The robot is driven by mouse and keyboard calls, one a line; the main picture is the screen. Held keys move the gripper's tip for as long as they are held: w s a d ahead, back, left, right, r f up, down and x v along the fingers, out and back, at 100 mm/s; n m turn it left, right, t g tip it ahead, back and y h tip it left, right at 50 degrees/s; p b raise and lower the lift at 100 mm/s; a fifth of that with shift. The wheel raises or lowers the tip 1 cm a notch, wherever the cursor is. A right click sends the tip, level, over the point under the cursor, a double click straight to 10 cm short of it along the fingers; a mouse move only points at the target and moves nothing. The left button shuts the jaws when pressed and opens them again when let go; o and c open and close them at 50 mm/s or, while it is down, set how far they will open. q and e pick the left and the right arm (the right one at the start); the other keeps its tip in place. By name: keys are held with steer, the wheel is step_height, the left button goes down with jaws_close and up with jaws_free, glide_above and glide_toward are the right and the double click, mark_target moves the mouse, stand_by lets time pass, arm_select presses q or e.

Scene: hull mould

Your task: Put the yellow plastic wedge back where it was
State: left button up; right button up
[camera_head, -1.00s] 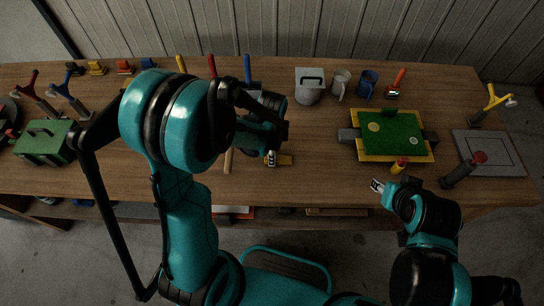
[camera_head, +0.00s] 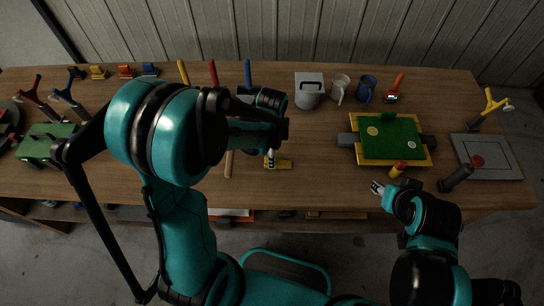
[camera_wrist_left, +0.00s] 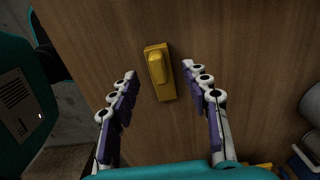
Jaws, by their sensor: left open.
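A yellow plastic wedge (camera_head: 285,165) lies on the wooden table near its middle. In the left wrist view the wedge (camera_wrist_left: 158,72) lies on the wood ahead of my left gripper, centred between its fingertips and apart from both. My left gripper (camera_head: 271,158) is open and empty; its two spread fingers (camera_wrist_left: 166,80) flank the wedge in the picture. In the head view my left arm hides part of the table around it. My right gripper (camera_head: 378,187) hangs at the table's front edge; its jaw state is unclear.
Another yellow block (camera_head: 98,72), a red-orange block (camera_head: 125,71) and a blue block (camera_head: 150,69) stand at the back left. The green-topped mould (camera_head: 390,138) is right of centre. The table between wedge and mould is clear.

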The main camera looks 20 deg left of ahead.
arm_select(q)
step_height(320, 180, up, 8)
steer(key=r+p, duration=0.1)
steer(key=p, duration=0.2)
steer(key=s+a+r+n+t, duration=0.2)
steer(key=s+r+n+t, duration=0.5)
steer(key=n, duration=0.7)
step_height(320, 180, up, 3)
steer(key=s, duration=0.2)
steer(key=shift+s+a+f+n, duration=0.2)
steer(key=shift+s+a+n, duration=0.15)
steer(key=shift+n, duration=0.05)
steer(key=shift+f+b, duration=0.6)
steer(key=shift+b, duration=0.15)
